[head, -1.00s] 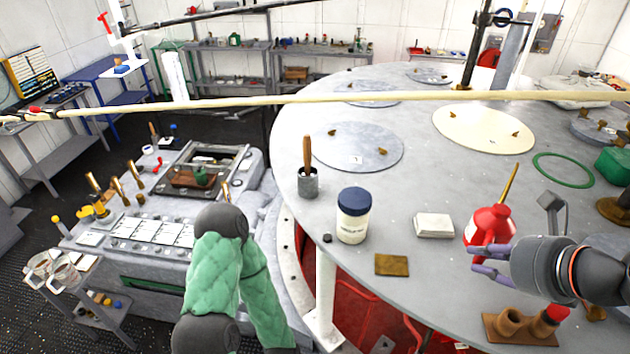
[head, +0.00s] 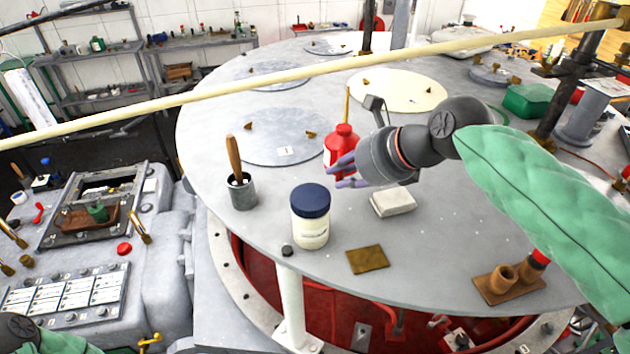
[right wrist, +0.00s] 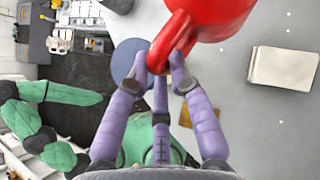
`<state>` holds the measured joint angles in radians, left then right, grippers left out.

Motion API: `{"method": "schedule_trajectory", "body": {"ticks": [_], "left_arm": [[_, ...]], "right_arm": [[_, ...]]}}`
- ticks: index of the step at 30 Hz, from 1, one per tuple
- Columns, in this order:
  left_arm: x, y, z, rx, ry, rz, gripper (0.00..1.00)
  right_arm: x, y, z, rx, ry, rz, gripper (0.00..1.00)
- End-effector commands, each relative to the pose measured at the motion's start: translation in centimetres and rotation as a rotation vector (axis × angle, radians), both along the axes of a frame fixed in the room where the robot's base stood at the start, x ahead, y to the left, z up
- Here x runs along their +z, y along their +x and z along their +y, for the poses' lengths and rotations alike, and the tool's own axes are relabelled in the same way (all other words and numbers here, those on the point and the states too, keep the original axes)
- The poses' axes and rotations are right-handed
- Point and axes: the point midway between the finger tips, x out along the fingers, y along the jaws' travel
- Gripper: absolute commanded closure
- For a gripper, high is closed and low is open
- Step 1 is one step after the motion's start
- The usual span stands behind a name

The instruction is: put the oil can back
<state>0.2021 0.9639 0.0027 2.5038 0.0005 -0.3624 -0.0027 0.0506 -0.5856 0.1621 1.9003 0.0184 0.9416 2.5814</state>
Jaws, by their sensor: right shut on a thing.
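The red oil can (head: 341,137), with a thin brass spout pointing up, is held upright over the round grey deck (head: 440,235). My right gripper (head: 338,172) is shut on it. In the right wrist view the purple fingers (right wrist: 165,65) close on the can's red handle loop, and the can body (right wrist: 212,14) is cut off by the top edge. Whether the can's base touches the deck I cannot tell. My left gripper is out of view; only part of that arm shows at lower left.
A blue-lidded jar (head: 311,228), a brush pot (head: 242,192), a pale block (head: 393,203) and a brown pad (head: 367,260) stand close by. A brown holder with cups (head: 510,284) is near the front right edge. A pale pole (head: 240,85) crosses the view.

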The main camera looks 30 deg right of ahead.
Motion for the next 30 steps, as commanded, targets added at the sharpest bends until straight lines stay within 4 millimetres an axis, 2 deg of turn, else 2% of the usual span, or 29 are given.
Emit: {"method": "schedule_trajectory", "body": {"ticks": [7, 12, 16, 23, 30], "left_arm": [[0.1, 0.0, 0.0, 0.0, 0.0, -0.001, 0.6], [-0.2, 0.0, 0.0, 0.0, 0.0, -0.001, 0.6], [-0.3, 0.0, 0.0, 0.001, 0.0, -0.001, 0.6], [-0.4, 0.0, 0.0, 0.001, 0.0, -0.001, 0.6], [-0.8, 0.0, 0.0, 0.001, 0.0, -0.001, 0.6]], "right_arm": [[-2.4, 5.3, -0.9, -0.001, -0.001, 0.002, 1.0], [-5.3, 7.6, -1.3, -0.001, 0.001, 0.0, 1.0], [-6.7, 8.7, -1.5, -0.001, 0.0, -0.001, 1.0], [-7.7, 9.6, -1.5, 0.0, 0.001, -0.002, 1.0], [-10.8, 10.0, -1.6, -0.001, 0.0, 0.0, 1.0]]}}
